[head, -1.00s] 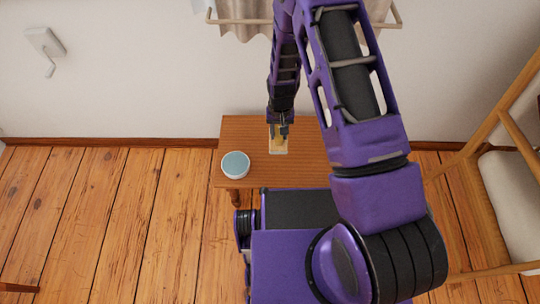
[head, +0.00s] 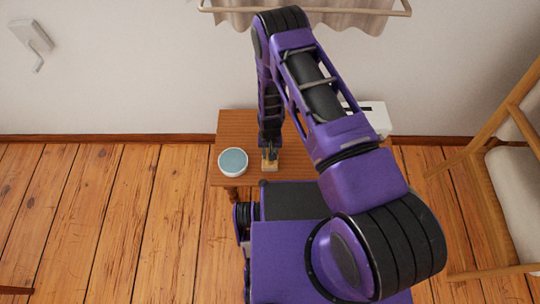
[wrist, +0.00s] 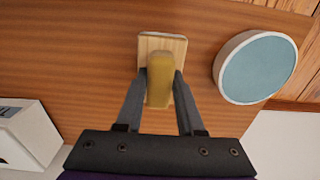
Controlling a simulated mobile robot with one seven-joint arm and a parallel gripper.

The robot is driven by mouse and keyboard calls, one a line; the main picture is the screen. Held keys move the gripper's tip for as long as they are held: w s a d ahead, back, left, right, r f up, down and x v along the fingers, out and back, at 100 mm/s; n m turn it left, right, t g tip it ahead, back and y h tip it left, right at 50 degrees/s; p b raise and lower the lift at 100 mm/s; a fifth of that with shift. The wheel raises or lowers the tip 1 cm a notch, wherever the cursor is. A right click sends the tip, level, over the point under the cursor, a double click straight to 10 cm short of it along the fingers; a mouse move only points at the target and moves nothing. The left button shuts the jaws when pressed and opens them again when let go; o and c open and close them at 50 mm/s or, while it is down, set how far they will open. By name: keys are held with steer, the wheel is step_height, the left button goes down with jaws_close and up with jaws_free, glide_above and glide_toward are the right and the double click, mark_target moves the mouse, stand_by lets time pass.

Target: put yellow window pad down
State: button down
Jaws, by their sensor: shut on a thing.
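The yellow window pad (wrist: 159,82) has a yellow grip bar on a pale wood-coloured base with a white edge. My gripper (wrist: 160,90) is shut on the bar, one finger on each side. In the head view the pad (head: 270,166) shows just below my gripper (head: 270,153), over the front left part of the small wooden table (head: 240,128). I cannot tell whether its base touches the tabletop.
A round white container with a blue-grey top (head: 233,162) stands at the table's left edge, close to the pad; it also shows in the wrist view (wrist: 256,67). A white slotted box (head: 377,119) is at the right. A wooden chair (head: 510,130) stands far right.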

steer(key=shift+f, duration=0.55)
steer(key=shift+f, duration=0.15)
steer(key=c, duration=0.5)
jaws_free()
step_height(320, 180, up, 12)
steer(key=shift+r+p, duration=0.15)
steer(key=shift+p, duration=0.95)
